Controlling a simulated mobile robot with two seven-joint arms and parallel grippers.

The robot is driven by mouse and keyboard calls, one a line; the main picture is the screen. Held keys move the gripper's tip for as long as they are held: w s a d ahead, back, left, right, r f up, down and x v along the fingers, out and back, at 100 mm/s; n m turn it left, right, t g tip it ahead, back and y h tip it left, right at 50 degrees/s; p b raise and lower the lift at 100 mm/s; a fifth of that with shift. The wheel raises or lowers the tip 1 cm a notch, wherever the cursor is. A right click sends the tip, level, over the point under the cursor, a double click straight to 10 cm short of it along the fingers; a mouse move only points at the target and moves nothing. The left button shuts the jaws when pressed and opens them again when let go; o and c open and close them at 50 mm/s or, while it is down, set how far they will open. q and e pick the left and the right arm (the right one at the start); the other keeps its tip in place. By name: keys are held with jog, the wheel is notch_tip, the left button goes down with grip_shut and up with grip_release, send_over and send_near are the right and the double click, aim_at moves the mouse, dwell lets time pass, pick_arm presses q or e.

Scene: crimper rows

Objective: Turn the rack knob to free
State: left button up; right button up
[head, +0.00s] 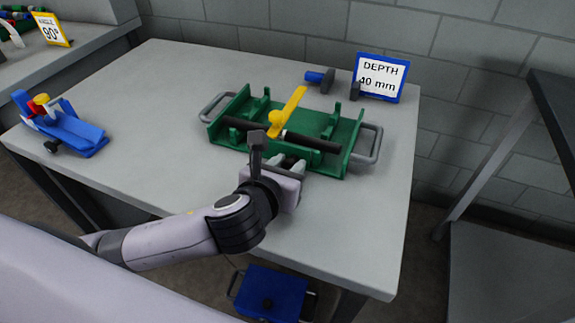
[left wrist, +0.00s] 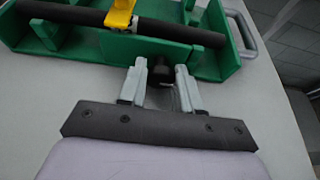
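The green rack (head: 335,128) lies on the grey table with a dark rod (head: 315,143) across it and a yellow lever (head: 289,111) over the rod. In the left wrist view, the rack's front wall (left wrist: 110,48) carries a small dark knob (left wrist: 160,73). My left gripper (left wrist: 161,70) is open, its two pale fingers on either side of the knob, with small gaps seeming to show. In the head view my left gripper (head: 289,164) is at the rack's front wall and hides the knob. My right gripper is not in view.
A sign reading DEPTH 40 mm (head: 380,78) stands behind the rack, with a blue and dark piece (head: 320,78) near it. A blue tool (head: 62,128) lies at the table's left. A blue item (head: 270,292) is below the front edge. The table between is clear.

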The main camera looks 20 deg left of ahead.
pick_arm(q)
jog(key=shift+c, duration=0.6)
jog(key=shift+r+p, duration=0.1)
jog(key=shift+p, duration=0.3)
jog(key=n+h+p, duration=0.1)
jog(key=p, duration=0.1)
jog(key=shift+a+n+p, duration=0.15)
jog(key=shift+n+p, duration=0.25)
jog(key=shift+n+h+p, duration=0.4)
jog(key=shift+n+h, duration=0.5)
jog(key=shift+n, duration=0.1)
jog(key=o, duration=1)
jog(key=shift+o, duration=0.2)
jog(key=shift+f, duration=0.2)
